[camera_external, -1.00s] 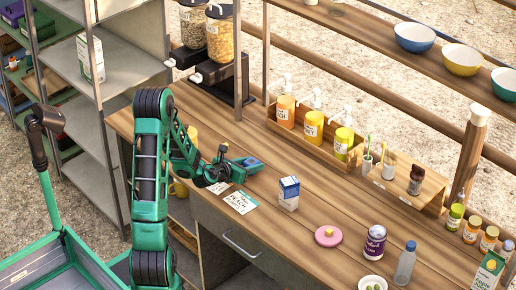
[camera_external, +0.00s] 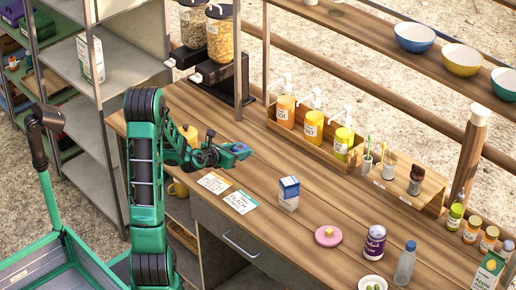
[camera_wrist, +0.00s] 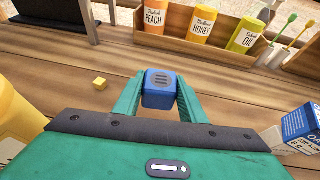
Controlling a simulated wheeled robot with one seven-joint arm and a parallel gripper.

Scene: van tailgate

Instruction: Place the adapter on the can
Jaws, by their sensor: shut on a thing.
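A small blue adapter (camera_wrist: 160,88) with dark slots on its face is held between my green fingertips in the wrist view. It also shows at the end of my arm in the external view (camera_external: 240,149). My gripper (camera_wrist: 158,97) is shut on it, above the left part of the wooden counter. The can (camera_external: 375,241) is purple with a light top and stands upright near the front right of the counter, well apart from my gripper. The can is not in the wrist view.
A blue and white carton (camera_external: 289,192) and a pink disc (camera_external: 328,237) with a yellow piece on it stand between my gripper and the can. A clear bottle (camera_external: 405,263) is right of the can. A pump-bottle rack (camera_external: 311,141) lines the back.

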